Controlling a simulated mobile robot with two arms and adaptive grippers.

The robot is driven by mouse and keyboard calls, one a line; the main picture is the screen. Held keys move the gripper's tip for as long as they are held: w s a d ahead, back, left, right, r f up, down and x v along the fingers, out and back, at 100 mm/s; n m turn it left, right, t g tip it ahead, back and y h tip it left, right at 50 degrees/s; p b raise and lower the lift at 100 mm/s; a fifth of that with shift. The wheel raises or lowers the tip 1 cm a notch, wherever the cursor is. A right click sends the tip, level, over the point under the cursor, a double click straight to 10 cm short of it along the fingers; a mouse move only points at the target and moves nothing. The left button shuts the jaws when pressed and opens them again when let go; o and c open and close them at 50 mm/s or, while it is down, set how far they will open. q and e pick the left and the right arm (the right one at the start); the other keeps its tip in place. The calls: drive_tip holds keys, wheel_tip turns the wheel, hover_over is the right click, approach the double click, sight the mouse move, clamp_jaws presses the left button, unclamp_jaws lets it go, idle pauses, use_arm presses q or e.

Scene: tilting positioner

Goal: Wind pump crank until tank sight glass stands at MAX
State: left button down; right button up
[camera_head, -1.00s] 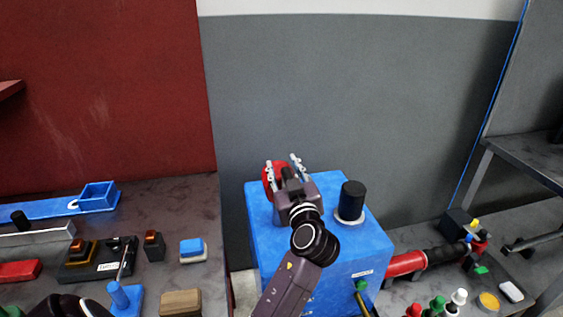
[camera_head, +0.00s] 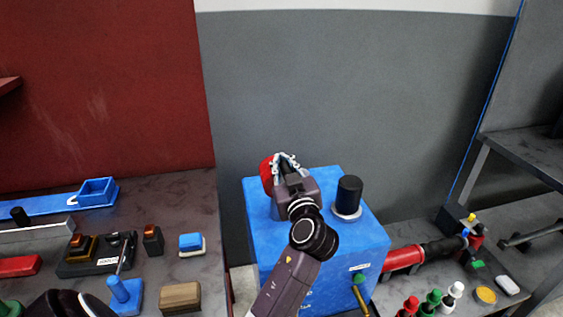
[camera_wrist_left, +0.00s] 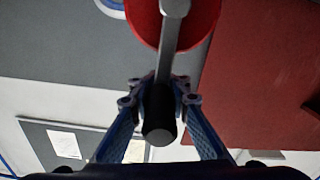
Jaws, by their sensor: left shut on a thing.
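The blue tank box (camera_head: 350,240) stands at the middle right in the head view, with a black cap (camera_head: 348,195) on its top. A red round part (camera_head: 266,172) of the crank shows at the back of the box, partly behind my left gripper (camera_head: 286,160). In the left wrist view, the red disc (camera_wrist_left: 202,20) carries a grey crank arm (camera_wrist_left: 170,45) with a dark handle (camera_wrist_left: 158,115). My left gripper (camera_wrist_left: 158,95) is shut on this handle, one finger on each side. The sight glass cannot be made out. My right gripper is not in view.
A bench (camera_head: 200,200) on the left holds a blue tray (camera_head: 97,190), a blue-topped block (camera_head: 191,243), a wooden block (camera_head: 180,297) and black devices.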

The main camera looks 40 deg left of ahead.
use_arm(q)
drive_tip(key=shift+w+d+f+m+b, duration=0.25)
drive_tip(key=shift+w+d+m+b, duration=0.3)
drive_tip(key=shift+m, duration=0.6)
drive_tip(key=shift+w+d+f+m+b, duration=0.25)
drive_tip(key=shift+w+d+m, duration=0.3)
drive_tip(key=shift+m, duration=0.55)
drive_tip(key=shift+w+d+f+m+b, duration=0.2)
drive_tip(key=shift+w+d+m+b, duration=0.35)
drive_tip(key=shift+m, duration=0.6)
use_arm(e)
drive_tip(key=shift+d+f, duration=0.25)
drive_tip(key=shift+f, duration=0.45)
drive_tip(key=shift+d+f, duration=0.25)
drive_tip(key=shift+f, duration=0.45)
use_arm(q)
drive_tip(key=shift+w+a, duration=0.15)
drive_tip(key=c, duration=1.8)
unclamp_jaws()
drive_tip(key=shift+a+f, duration=0.1)
drive_tip(key=shift+o, duration=0.2)
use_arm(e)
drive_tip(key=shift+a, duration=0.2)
use_arm(q)
wheel_tip(320, 180, up, 10)
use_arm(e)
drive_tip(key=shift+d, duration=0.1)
